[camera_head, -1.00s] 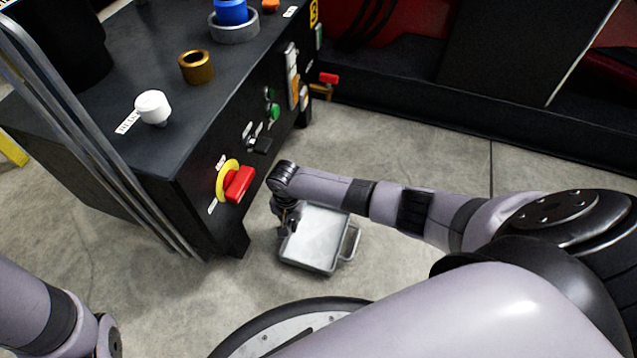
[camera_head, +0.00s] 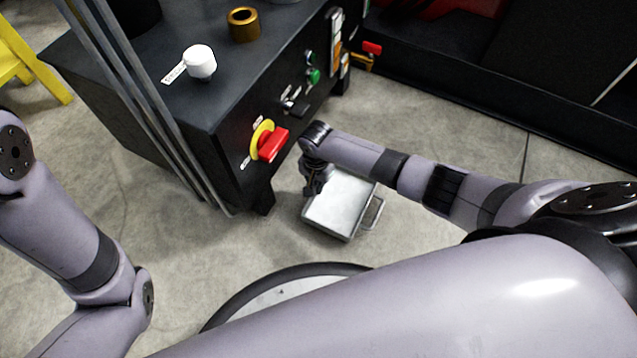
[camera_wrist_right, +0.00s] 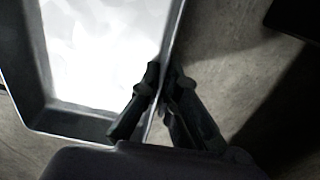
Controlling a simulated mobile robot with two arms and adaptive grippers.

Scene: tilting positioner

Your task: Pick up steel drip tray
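The steel drip tray (camera_head: 341,207) is a shallow grey metal tray with a bar handle on its right side. It is low by the floor, beside the black cabinet; I cannot tell whether it touches the floor. My right gripper (camera_head: 318,190) points down at the tray's left rim. In the right wrist view, the tray (camera_wrist_right: 88,126) fills the upper left. The fingers of the right gripper (camera_wrist_right: 160,74) straddle its wall, one inside and one outside, and appear closed on the rim. My left arm shows at the left, but its gripper is out of view.
The black cabinet (camera_head: 226,116) stands left of the tray, with a red and yellow rotary switch (camera_head: 270,143) on its front. A white knob (camera_head: 200,61) and a brass ring (camera_head: 244,24) are on its top. Concrete floor right of the tray is clear.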

